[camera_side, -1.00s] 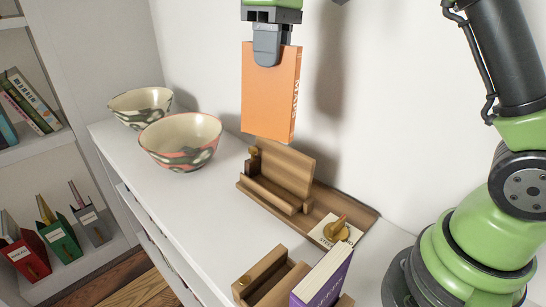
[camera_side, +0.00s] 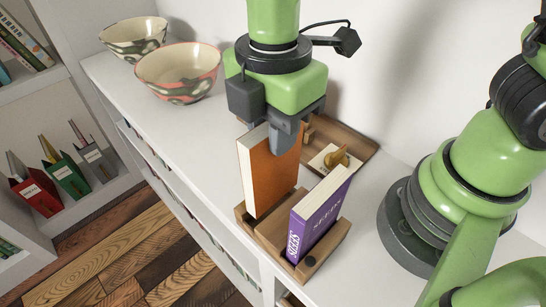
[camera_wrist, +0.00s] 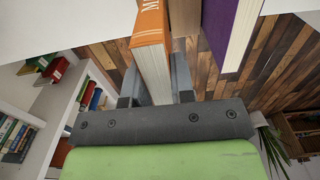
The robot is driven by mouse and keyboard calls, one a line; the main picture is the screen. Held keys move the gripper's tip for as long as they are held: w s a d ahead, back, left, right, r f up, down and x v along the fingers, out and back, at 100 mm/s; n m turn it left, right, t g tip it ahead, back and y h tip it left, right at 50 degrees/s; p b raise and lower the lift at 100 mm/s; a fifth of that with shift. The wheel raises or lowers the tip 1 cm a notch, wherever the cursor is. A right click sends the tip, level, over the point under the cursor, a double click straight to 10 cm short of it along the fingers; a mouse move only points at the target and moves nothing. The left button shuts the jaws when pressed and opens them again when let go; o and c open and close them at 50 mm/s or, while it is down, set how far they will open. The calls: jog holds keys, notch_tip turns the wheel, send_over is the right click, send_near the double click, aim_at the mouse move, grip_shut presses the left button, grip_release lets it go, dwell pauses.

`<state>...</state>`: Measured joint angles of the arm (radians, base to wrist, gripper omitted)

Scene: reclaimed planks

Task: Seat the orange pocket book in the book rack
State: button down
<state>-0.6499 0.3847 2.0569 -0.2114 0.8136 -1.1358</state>
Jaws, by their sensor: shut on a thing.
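The orange pocket book (camera_side: 268,180) is upright in my gripper (camera_side: 282,138), which is shut on its upper part. The wooden book rack (camera_side: 310,262) stands at the shelf's front edge. A purple book (camera_side: 322,212) stands upright in its right part. The orange book is over the rack's left part, to the left of the purple book and apart from it. I cannot tell whether its lower edge touches the rack. The wrist view shows the orange book (camera_wrist: 150,40) between my fingers, and the purple book (camera_wrist: 234,32) to its right.
Behind the rack is a wooden tray (camera_side: 362,146) with a card and a brass-coloured piece (camera_side: 337,158). Two patterned bowls, the nearer pink-rimmed (camera_side: 178,72), stand at the back left. The white shelf top is clear between bowls and rack.

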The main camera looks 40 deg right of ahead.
aim_at(273, 166)
jog(key=shift+f, duration=2.25)
jog(key=c, duration=1)
grip_release()
jog(key=shift+f, duration=0.15)
